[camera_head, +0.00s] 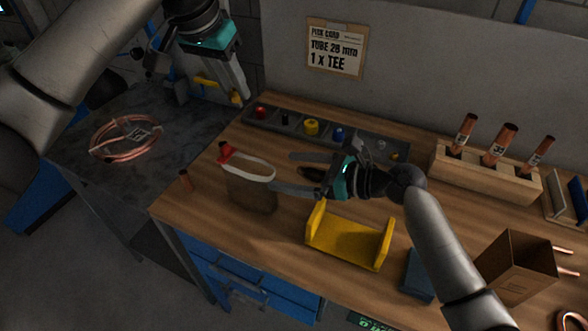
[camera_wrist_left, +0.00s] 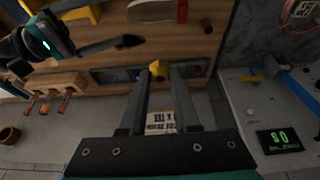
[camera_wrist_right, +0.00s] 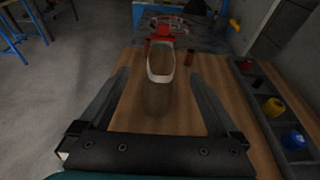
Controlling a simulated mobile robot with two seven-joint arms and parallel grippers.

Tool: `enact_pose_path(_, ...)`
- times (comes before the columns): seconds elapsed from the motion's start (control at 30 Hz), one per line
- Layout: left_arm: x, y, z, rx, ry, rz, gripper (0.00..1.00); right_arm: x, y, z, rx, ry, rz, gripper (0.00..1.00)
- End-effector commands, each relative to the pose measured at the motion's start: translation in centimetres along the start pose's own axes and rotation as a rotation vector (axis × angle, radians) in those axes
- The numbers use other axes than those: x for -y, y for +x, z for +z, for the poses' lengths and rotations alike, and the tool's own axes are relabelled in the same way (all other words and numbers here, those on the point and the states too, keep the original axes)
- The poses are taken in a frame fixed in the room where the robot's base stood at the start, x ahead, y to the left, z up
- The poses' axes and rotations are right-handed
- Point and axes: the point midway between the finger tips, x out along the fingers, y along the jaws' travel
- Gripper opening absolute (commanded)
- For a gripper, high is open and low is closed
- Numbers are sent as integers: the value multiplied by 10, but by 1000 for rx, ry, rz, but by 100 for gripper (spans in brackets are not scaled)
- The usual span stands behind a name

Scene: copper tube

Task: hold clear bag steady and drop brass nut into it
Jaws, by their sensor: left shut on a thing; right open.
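The clear bag (camera_head: 252,193) stands open on the wooden bench, with a pale rim and a red clamp (camera_head: 226,151) at its far left corner. In the right wrist view the bag (camera_wrist_right: 158,97) lies ahead, between the lines of the fingers. My right gripper (camera_head: 280,172) is open, its fingers pointing at the bag; contact is unclear. My left gripper (camera_wrist_left: 158,76) is shut on the brass nut (camera_wrist_left: 157,68), seen at its fingertips in the left wrist view. In the head view this gripper is raised at the upper left, away from the bag.
A copper piece (camera_head: 186,180) stands left of the bag. A grey parts tray (camera_head: 270,125) runs along the back. A yellow cradle (camera_head: 347,243), a wooden block with copper tubes (camera_head: 482,174) and a cardboard box (camera_head: 515,265) are rightward. Coiled copper (camera_head: 125,138) lies on the dark side table.

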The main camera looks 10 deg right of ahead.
Motion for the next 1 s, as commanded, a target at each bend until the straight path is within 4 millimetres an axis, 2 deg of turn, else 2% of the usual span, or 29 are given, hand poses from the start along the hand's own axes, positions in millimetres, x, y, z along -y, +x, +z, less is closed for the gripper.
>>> enact_pose_path(0.17, 0, 0, 0, 0, 0, 0, 0, 4, 4, -2, -18, 1, 0, 97)
enact_pose_path(0.63, 0, 0, 0, 0, 0, 0, 0, 3, 87, -3, -17, 1, 2, 97)
enact_pose_path(0.8, 0, 0, 0, 0, 0, 0, 0, 3, 105, -4, -17, 2, 1, 97)
enact_pose_path(1.0, 0, 0, 0, 0, 0, 0, 0, 3, 115, -5, -18, -1, 1, 97)
